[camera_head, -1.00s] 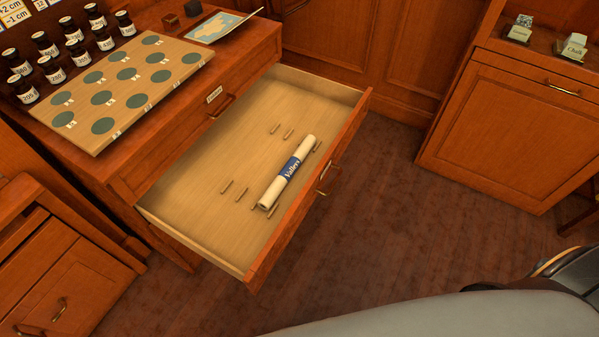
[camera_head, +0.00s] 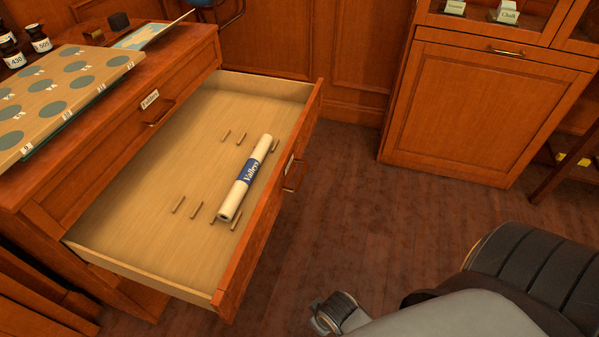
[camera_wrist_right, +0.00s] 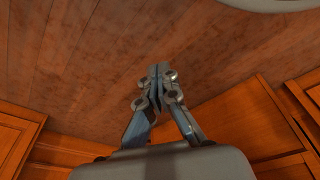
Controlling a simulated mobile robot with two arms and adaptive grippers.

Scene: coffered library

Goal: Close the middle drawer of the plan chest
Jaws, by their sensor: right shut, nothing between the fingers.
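The plan chest (camera_head: 60,190) stands at the left in the head view. Its middle drawer (camera_head: 150,205) is pulled far out, below a shut drawer labelled "Folders" (camera_head: 150,108). A rolled paper labelled "Valleys" (camera_head: 246,178) lies in the open drawer among several small wooden pegs. The open drawer's front has a handle (camera_head: 294,176). My right gripper (camera_wrist_right: 158,75) is shut and empty in the right wrist view, with floor behind it. Part of my right arm shows at the bottom of the head view, apart from the drawer. My left gripper is not in view.
A board with dark green discs (camera_head: 65,90), black-capped jars (camera_head: 38,36) and a map sheet (camera_head: 145,36) are on the chest top. A wooden cabinet (camera_head: 470,110) stands at the back right. The brown floor (camera_head: 350,220) between is clear.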

